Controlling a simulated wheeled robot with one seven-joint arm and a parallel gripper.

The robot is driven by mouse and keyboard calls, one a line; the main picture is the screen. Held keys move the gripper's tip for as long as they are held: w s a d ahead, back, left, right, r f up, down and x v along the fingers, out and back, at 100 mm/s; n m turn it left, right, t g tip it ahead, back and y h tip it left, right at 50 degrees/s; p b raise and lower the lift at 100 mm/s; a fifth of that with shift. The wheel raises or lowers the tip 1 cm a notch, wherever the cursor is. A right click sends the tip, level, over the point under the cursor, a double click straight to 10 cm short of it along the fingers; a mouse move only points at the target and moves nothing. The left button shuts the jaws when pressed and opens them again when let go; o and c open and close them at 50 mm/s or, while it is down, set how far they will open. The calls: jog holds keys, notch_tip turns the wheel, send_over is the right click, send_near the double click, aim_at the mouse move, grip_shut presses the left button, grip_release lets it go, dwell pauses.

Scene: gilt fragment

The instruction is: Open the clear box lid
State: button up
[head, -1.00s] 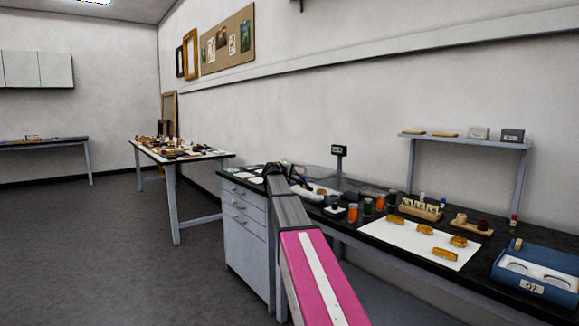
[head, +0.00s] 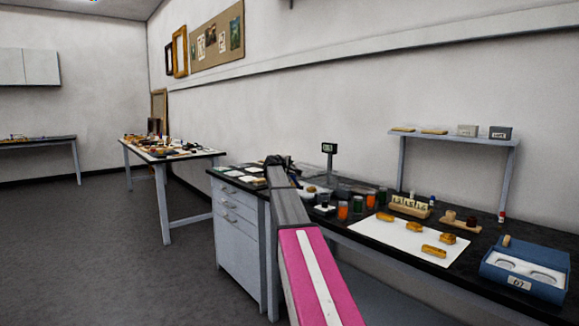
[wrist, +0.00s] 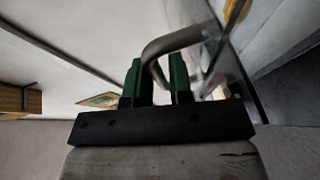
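In the wrist view, the two green fingers of my gripper (wrist: 158,80) stand on either side of a bent metal handle (wrist: 157,48) and look closed on it. A see-through, glassy panel, apparently the clear lid (wrist: 214,45), lies right of the handle; its edges are blurred. In the head view, my arm reaches forward over the far end of the black bench, and my gripper (head: 275,160) is a small dark shape there. The clear box is hard to make out behind the arm, so the lid's angle cannot be told.
Jars (head: 343,210), a white sheet (head: 395,240) with several gold fragments, a numbered wooden block (head: 409,206) and a blue case (head: 525,272) stand along the black bench. A small display on a post (head: 328,149) rises near the arm. Floor left of the drawers (head: 235,225) is clear.

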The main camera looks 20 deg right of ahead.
jog(key=shift+w+d, duration=0.2)
jog(key=shift+w, duration=0.05)
jog(key=shift+c, duration=0.3)
grip_shut()
